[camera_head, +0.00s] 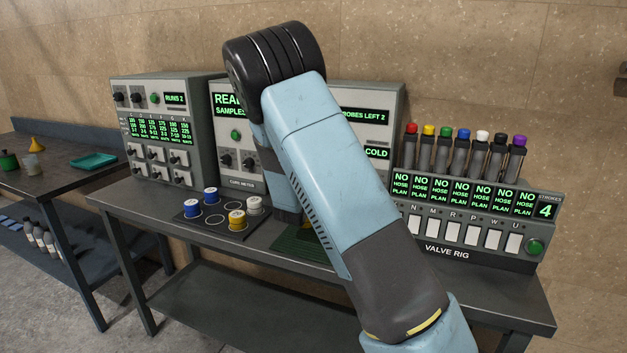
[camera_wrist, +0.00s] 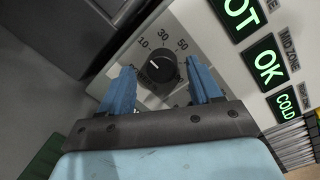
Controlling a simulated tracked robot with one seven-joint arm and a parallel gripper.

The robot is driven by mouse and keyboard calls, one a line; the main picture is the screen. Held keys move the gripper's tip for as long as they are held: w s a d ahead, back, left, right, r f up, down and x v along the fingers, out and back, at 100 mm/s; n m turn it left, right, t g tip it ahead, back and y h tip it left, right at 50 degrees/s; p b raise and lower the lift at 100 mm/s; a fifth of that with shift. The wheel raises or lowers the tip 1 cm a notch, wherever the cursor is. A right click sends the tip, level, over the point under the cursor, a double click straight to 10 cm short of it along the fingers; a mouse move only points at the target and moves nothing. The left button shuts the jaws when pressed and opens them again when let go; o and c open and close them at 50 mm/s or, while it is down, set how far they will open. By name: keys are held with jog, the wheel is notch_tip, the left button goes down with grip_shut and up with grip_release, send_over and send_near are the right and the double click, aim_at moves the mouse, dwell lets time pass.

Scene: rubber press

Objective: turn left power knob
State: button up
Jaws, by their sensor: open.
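In the wrist view a round black knob (camera_wrist: 160,68) with a small white pointer sits on a light grey panel. Printed numbers such as 10, 30 and 50 run around it. My gripper (camera_wrist: 160,75) is open, with one blue finger to the left of the knob and one to the right. The knob appears between the fingers; a gap shows on each side, and I cannot tell the remaining depth. In the head view my arm hides this knob and my gripper.
Green HOT, OK and COLD signs (camera_wrist: 265,68) lie right of the knob. The cure meter (camera_head: 243,178) has two more knobs. Colored spools stand on a dark mat (camera_head: 190,221). The valve rig (camera_head: 452,250) stands on the right of the bench (camera_head: 480,302).

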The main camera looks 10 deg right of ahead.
jog(key=v, duration=1.3)
jog(key=shift+s, duration=0.1)
